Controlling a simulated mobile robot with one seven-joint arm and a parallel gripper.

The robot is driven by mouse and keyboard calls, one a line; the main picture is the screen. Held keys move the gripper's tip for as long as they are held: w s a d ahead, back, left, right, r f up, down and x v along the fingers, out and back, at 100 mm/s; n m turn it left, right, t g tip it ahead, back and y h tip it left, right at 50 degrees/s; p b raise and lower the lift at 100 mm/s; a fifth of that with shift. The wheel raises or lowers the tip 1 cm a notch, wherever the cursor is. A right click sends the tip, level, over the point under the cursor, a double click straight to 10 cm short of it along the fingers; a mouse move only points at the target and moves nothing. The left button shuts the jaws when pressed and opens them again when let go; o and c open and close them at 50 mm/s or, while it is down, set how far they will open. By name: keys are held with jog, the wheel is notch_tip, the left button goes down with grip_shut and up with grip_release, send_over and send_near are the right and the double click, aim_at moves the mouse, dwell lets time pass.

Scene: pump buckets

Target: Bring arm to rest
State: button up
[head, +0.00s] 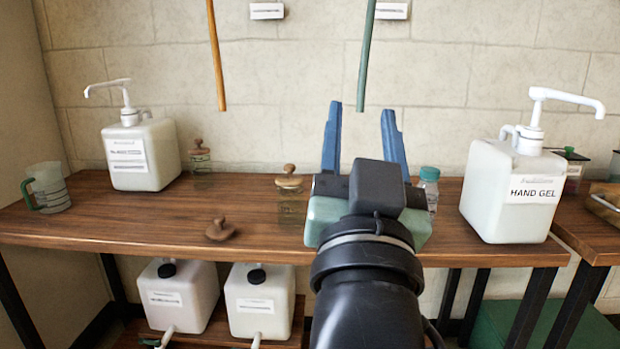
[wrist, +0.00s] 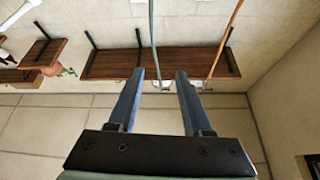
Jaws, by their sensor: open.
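My gripper (head: 362,140) is raised above the middle of the wooden table (head: 120,222) in the head view, its two blue fingers spread apart and pointing up. Nothing is between the fingers. In the wrist view the gripper (wrist: 158,75) is also open and empty, facing the wall and a wooden shelf (wrist: 110,65). My black forearm comes up from the bottom of the head view and hides part of the table.
A white pump bucket (head: 140,155) stands left and a HAND GEL pump bucket (head: 505,190) right. Small jars, a wooden stopper (head: 219,230) and a measuring jug (head: 48,187) are on the table. A brown hose (head: 216,60) and a green hose (head: 367,60) hang near the fingers.

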jog(key=s+a+r+n+t+y, duration=0.25)
jog(key=s+a+r+t, duration=0.2)
jog(key=s+r, duration=0.45)
notch_tip(320, 180, up, 36)
jog(key=s+p, duration=0.1)
jog(key=p, duration=3.5)
jog(key=shift+s+a+f, duration=0.2)
jog(key=shift+a, duration=0.05)
jog(key=shift+o, duration=0.2)
jog(key=shift+n, duration=0.25)
